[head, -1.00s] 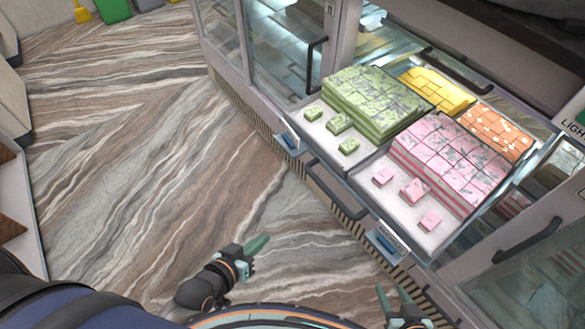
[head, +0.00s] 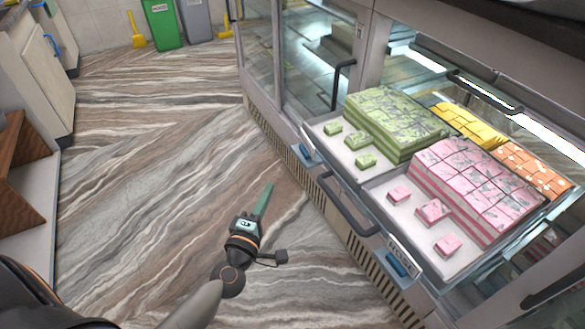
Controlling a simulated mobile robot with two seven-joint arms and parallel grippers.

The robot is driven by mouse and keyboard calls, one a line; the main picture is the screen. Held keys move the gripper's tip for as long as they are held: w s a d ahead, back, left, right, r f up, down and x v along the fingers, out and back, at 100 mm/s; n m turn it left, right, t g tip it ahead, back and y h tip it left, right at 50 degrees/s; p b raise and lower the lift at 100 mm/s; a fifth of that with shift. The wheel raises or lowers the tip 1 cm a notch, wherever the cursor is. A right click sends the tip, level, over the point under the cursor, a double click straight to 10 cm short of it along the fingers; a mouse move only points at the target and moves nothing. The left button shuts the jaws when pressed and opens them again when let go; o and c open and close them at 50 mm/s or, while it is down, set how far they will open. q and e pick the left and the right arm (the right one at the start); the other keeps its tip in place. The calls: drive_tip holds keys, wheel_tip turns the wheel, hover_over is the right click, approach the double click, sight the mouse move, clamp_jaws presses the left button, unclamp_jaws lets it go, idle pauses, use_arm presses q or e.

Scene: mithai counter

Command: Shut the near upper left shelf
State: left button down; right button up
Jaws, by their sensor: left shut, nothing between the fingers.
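A shelf (head: 355,195) of the glass display counter is pulled out toward me, with a dark bar handle (head: 345,207) along its front. It bears trays with blocks of green sweets (head: 398,118), pink sweets (head: 475,180), yellow sweets (head: 468,124) and orange sweets (head: 535,165). A few loose green and pink pieces lie near its front edge. My left gripper (head: 265,198) is shut and empty, over the floor to the left of the handle and apart from it. My right gripper is out of view.
A closed glass door with an upright handle (head: 341,83) is left of the shelf. Another counter handle (head: 553,293) shows at the lower right. Floor (head: 160,160) at left is clear.

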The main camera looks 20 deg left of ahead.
use_arm(q)
approach(297, 156)
drive_tip(key=w+a, duration=0.2)
drive_tip(key=a, duration=0.1)
drive_tip(key=w, duration=0.1)
drive_tip(key=w+d, duration=0.1)
drive_tip(key=w, duration=0.1)
drive_tip(key=shift+d+f, duration=0.15)
drive_tip(key=shift+d, duration=0.1)
drive_tip(key=shift+w+d, duration=0.25)
drive_tip(key=shift+w, duration=0.15)
drive_tip(key=shift+w+d, duration=0.1)
drive_tip(key=shift+w, duration=0.05)
